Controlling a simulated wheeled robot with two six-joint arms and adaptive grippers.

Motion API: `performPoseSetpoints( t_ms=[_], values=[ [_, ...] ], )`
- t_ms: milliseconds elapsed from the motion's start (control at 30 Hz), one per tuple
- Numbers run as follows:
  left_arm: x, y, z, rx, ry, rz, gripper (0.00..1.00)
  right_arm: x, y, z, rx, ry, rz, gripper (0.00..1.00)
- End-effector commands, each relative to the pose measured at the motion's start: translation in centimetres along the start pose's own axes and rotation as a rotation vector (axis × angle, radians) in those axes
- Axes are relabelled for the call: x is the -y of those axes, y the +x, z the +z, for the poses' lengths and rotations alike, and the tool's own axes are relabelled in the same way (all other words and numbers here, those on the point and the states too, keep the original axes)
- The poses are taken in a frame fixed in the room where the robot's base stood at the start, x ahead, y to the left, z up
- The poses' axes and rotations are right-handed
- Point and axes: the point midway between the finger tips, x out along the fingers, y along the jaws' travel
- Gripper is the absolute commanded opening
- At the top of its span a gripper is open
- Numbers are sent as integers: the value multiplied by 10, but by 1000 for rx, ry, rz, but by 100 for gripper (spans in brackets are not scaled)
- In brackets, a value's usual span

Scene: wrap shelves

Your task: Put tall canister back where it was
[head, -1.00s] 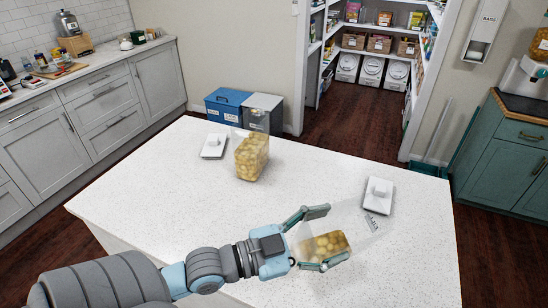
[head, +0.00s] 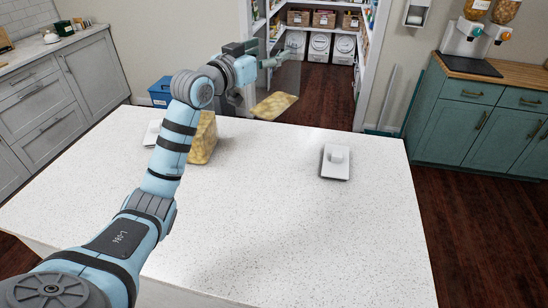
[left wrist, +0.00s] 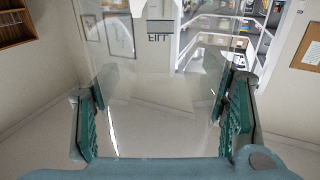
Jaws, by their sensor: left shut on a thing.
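A clear tall canister with yellowish contents at its bottom (head: 274,106) is in my left gripper (head: 272,58), raised beyond the far edge of the white counter. Its clear walls are hard to make out in the head view. In the left wrist view the clear canister (left wrist: 160,75) stands between the two fingers of my left gripper (left wrist: 165,105), which press on its sides, and a label shows through it. My right gripper is not in view.
A second canister with yellowish contents (head: 203,142) stands on the counter (head: 300,220), partly behind my left arm. White lids lie at right (head: 336,162) and left (head: 153,132). Beyond is an open pantry with shelves and white bins (head: 319,46). A blue bin (head: 160,92) stands behind the counter.

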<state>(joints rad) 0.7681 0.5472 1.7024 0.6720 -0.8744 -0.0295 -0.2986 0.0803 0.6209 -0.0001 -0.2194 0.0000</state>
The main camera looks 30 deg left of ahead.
Motion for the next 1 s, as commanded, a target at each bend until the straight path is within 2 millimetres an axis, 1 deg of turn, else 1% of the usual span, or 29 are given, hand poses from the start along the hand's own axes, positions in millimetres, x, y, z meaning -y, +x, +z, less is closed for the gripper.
performPoseSetpoints(
  t_ms=[67, 167, 200, 300, 400, 567, 700, 733, 800, 967, 1000],
  values=[
    [1, 1, 13, 4, -3, 0, 5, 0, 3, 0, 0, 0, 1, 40],
    [0, 1, 48, 8, -4, 1, 5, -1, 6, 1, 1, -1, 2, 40],
    [0, 1, 64, 7, -4, 1, 5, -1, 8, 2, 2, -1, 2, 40],
    [0, 1, 100, 4, -4, 1, 5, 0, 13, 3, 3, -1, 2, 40],
    [-1, 1, 126, 1, -2, 2, 5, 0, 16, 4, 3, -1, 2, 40],
    [-1, 1, 150, 0, -2, 2, 5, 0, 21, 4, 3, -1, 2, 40],
    [-1, 0, 184, 0, -2, 1, 5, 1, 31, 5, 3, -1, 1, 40],
    [0, 0, 189, -1, -3, 1, 5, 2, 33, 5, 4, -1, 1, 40],
    [0, 0, 194, -2, 0, 1, 5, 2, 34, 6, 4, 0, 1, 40],
    [0, 0, 193, -3, 0, 1, 5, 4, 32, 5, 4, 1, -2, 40],
    [0, 0, 194, 0, 0, 1, 68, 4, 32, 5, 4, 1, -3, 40]
  ],
)
